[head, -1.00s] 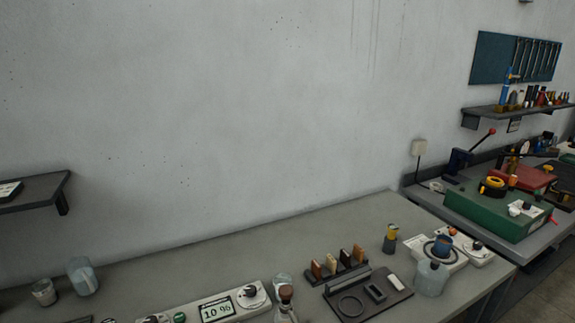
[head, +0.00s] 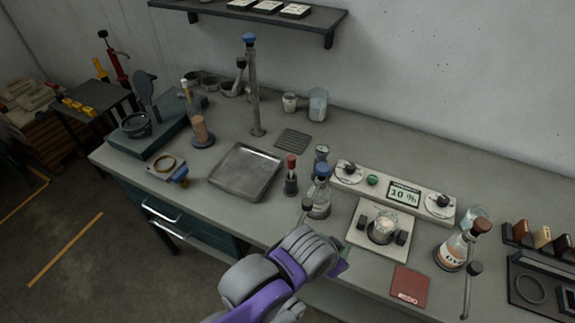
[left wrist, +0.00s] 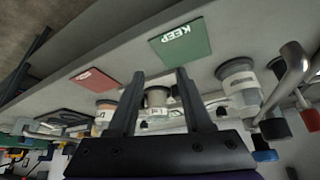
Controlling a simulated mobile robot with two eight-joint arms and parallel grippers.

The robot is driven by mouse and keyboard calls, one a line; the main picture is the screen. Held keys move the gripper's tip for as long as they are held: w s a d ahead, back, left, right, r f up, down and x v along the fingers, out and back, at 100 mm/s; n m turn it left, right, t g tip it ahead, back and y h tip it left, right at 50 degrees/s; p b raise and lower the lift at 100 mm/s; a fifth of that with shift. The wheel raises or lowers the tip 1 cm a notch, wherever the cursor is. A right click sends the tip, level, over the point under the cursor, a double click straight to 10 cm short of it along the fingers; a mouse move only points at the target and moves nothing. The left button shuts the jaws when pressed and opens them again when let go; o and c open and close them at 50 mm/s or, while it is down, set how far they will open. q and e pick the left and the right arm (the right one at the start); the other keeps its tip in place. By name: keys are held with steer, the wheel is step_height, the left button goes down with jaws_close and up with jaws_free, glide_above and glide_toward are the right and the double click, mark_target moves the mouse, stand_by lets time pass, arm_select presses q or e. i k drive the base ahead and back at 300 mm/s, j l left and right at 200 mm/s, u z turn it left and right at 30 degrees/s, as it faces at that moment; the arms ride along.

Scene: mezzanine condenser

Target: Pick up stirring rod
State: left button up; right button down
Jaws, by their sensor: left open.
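I cannot make out for sure which thing is the stirring rod. A thin metal rod with a dark knob (head: 468,292) stands at the bench's front right in the head view. A similar dark-knobbed piece (head: 307,205) shows just beyond my left arm. A small beaker with pale contents (head: 385,224) sits on a light square plate (head: 357,238). My left gripper (left wrist: 160,76) is open and empty in the left wrist view, its fingers in front of the beaker (left wrist: 157,97). In the head view my own arm hides its fingers. My right gripper is not in view.
A green KEEP card (left wrist: 181,46) and a red card (head: 410,286) lie at the front. A blue-capped flask (head: 318,201), a dye bottle (head: 454,251) and a 10 % control panel (head: 350,179) crowd the plate. A metal tray (head: 246,172) lies to the left.

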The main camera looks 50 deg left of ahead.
mark_target(291, 159)
steer(key=u, duration=1.65)
